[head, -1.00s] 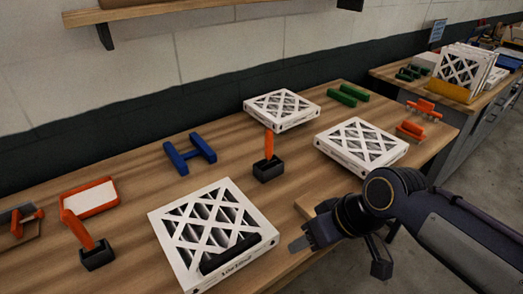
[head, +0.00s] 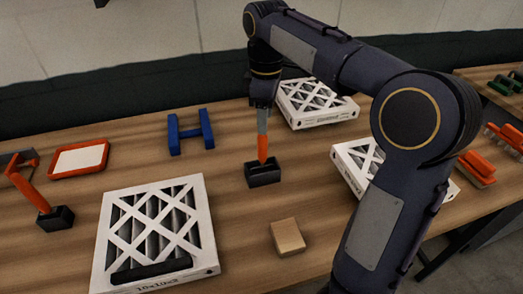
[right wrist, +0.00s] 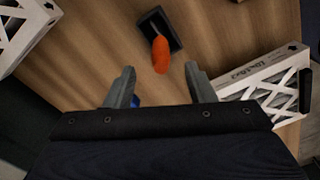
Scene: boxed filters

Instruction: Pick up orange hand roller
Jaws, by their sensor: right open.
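An orange handle (head: 262,147) stands upright in a small black holder (head: 264,177) near the middle of the table. It looks like the hand roller's handle; its lower end is hidden in the holder. My right gripper (head: 263,108) points down right over the handle. In the right wrist view my gripper (right wrist: 159,68) has its fingers spread, with the orange handle (right wrist: 161,54) showing between and beyond the tips. I cannot tell whether a finger touches it. A second orange handle (head: 26,187) leans in another black holder (head: 55,219) at the left.
A white-latticed filter (head: 160,235) lies at front, another (head: 315,103) behind, a third (head: 357,163) partly behind my right arm. A tan block (head: 287,237), blue H-shaped tool (head: 190,132), orange-rimmed tray (head: 79,159) and orange brushes (head: 477,167) lie around.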

